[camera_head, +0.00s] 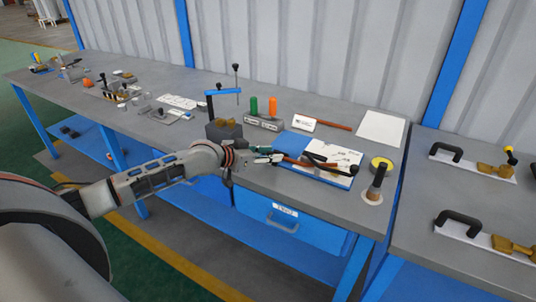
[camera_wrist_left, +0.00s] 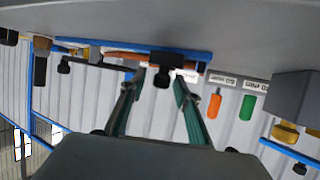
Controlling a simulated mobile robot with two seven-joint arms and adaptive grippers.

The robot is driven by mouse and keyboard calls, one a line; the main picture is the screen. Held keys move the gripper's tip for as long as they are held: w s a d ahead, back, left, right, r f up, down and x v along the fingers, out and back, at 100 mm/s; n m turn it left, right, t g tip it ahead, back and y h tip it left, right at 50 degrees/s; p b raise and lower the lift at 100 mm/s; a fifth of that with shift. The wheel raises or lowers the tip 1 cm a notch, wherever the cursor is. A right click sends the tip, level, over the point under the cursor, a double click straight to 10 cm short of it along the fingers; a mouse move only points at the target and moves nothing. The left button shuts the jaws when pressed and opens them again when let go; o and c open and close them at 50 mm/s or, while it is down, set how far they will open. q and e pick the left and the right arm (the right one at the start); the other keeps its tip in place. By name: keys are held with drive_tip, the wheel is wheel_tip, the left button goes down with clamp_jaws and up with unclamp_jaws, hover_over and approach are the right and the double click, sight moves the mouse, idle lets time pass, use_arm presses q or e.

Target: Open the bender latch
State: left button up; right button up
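The bender appears to be the tool on a blue base plate (camera_head: 303,123), with a brown bar (camera_head: 292,160) and black levers (camera_head: 318,158); I cannot tell which part is the latch. My left gripper (camera_head: 277,156) is at the plate's left front side, close to the brown bar. In the left wrist view, which is upside down, the fingers (camera_wrist_left: 157,95) are open and apart. A black knob (camera_wrist_left: 162,80) shows between or just beyond them; contact cannot be told. The plate's blue edge also shows there (camera_wrist_left: 205,55). My right gripper is not in view.
A grey block with a blue-topped lever (camera_head: 223,130) stands left of the gripper. Green and orange handles (camera_head: 263,105) stand behind. White paper (camera_head: 381,129) lies flat at the back right.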

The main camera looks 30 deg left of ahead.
use_arm(q)
drive_tip(key=v, duration=1.2)
drive_tip(key=shift+s, duration=0.1)
drive_tip(key=s+d+f+y, duration=0.1)
drive_tip(key=s+d+f, duration=0.9)
drive_tip(key=s+f, duration=0.2)
drive_tip(key=s+d+f+g+y, duration=0.1)
drive_tip(key=s+d+f, duration=1)
drive_tip(key=f, duration=0.5)
drive_tip(key=shift+s+g, duration=0.3)
drive_tip(key=shift+s, duration=0.25)
